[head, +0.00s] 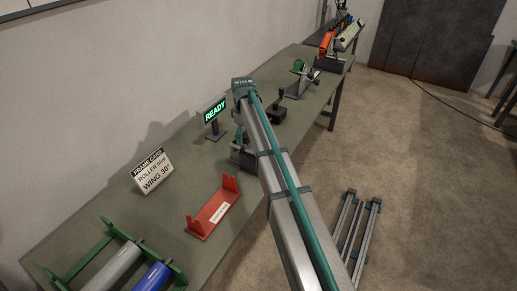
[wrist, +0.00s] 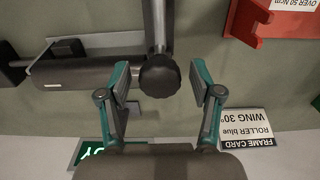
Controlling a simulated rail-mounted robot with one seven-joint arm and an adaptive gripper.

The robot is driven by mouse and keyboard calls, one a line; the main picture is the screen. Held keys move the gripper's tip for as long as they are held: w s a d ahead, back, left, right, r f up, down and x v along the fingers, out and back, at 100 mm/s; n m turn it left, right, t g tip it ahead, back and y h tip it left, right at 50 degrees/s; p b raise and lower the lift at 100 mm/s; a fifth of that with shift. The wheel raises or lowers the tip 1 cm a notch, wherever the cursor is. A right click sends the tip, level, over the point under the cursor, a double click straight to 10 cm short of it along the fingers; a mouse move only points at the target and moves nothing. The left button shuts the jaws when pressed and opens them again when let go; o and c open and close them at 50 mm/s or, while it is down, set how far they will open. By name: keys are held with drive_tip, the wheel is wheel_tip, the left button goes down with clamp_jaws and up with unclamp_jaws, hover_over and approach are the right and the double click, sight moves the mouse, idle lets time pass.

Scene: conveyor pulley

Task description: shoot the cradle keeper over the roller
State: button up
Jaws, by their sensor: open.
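My gripper (wrist: 161,80) is open. In the wrist view its two teal-edged fingers stand on either side of a round black knob (wrist: 159,76); I cannot tell whether they touch it. The knob sits at the end of a dark bar, beside a dark horizontal cylinder (wrist: 80,76). I cannot tell which part is the keeper. In the head view a red cradle (head: 214,208) stands empty on the bench. A grey roller (head: 113,268) and a blue roller (head: 153,277) lie in a green frame (head: 88,257) at lower left. My arm hides part of the bench.
A green READY sign (head: 214,113) and a frame card (head: 153,172) stand along the wall side of the bench (head: 170,205). Dark fixtures (head: 278,110) stand farther along it. Metal rails (head: 355,228) lie on the floor to the right.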

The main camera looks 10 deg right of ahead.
drive_tip(key=shift+r+p, duration=1.95)
drive_tip(key=shift+r, duration=1.55)
